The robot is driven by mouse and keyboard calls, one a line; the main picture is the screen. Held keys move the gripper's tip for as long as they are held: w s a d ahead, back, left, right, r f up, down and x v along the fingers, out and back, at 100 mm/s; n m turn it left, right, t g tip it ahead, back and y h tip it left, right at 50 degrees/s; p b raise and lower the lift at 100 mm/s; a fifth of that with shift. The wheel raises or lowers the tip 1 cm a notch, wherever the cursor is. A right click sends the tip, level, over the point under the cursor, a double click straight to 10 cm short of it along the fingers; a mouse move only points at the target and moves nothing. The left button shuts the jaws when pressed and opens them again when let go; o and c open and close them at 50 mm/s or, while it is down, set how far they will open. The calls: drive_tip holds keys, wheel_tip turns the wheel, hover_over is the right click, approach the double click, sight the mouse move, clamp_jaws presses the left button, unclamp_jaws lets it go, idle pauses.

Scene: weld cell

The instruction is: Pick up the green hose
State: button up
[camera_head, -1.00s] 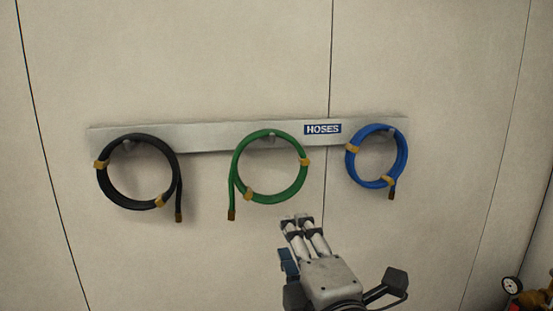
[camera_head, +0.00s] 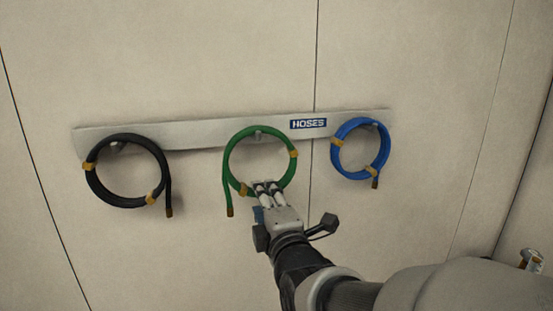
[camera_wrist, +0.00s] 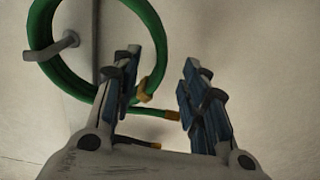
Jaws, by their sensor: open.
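The green hose (camera_head: 227,175) hangs as a coil from a peg on a grey rail, with yellow ties and a brass end hanging at its lower left. My gripper (camera_head: 265,187) is at the coil's lower edge, its fingers overlapping the hose in the head view. In the wrist view, my gripper (camera_wrist: 162,60) has its fingers spread apart. There the green hose (camera_wrist: 159,35) curves beside and behind the left finger. A yellow tie and the brass end show between the fingers. I cannot tell whether the fingers touch the hose.
The grey rail (camera_head: 200,134) with a HOSES label (camera_head: 308,124) runs along a pale panelled wall. A black hose (camera_head: 91,184) hangs to the left and a blue hose (camera_head: 337,150) to the right.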

drive_tip(key=p+x, duration=0.1)
drive_tip(key=x, duration=0.3)
drive_tip(key=shift+w+d+r, duration=0.1)
drive_tip(key=shift+w, duration=0.15)
drive_tip(key=shift+s, duration=0.15)
drive_tip(key=shift+c, duration=0.2)
clamp_jaws()
